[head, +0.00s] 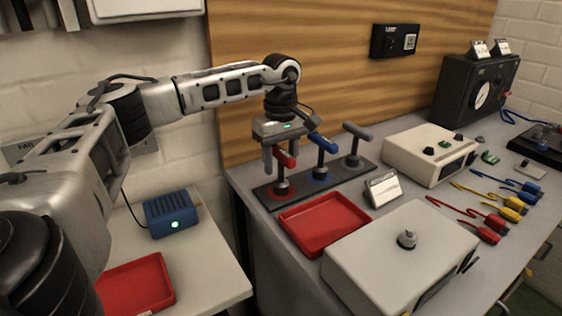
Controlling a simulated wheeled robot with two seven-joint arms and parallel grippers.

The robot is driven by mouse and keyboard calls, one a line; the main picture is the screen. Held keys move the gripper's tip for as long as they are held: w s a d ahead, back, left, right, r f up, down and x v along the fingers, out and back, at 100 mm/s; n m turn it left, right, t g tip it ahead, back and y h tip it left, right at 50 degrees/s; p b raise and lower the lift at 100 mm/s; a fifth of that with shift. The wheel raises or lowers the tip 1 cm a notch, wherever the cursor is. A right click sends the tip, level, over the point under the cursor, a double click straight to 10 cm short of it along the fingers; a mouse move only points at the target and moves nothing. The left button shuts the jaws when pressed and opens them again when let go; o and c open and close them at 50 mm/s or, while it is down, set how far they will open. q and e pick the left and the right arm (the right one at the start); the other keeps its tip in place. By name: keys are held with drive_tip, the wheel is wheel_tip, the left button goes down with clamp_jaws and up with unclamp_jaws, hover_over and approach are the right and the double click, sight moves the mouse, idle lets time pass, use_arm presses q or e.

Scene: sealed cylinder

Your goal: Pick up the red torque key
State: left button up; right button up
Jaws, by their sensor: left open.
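The red torque key (287,160) stands upright at the left end of a dark rack (333,176) on the grey bench. Its red handle is at the top, above a metal shaft on a red-marked spot. My left gripper (281,158) points down right over this key. It is open, with one finger at the left of the handle; the other finger is hard to make out. I cannot tell whether the fingers touch the key. A blue key (320,142) and a grey key (355,132) stand to the right in the same rack. My right gripper is out of view.
A red tray (318,222) lies in front of the rack, beside a small card (382,188). A grey box with a knob (400,262) stands nearer. A beige instrument (429,154) and several colored leads are to the right. The wood panel (340,60) rises behind.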

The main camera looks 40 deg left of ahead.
use_arm(q)
clamp_jaws()
idle(0.3)
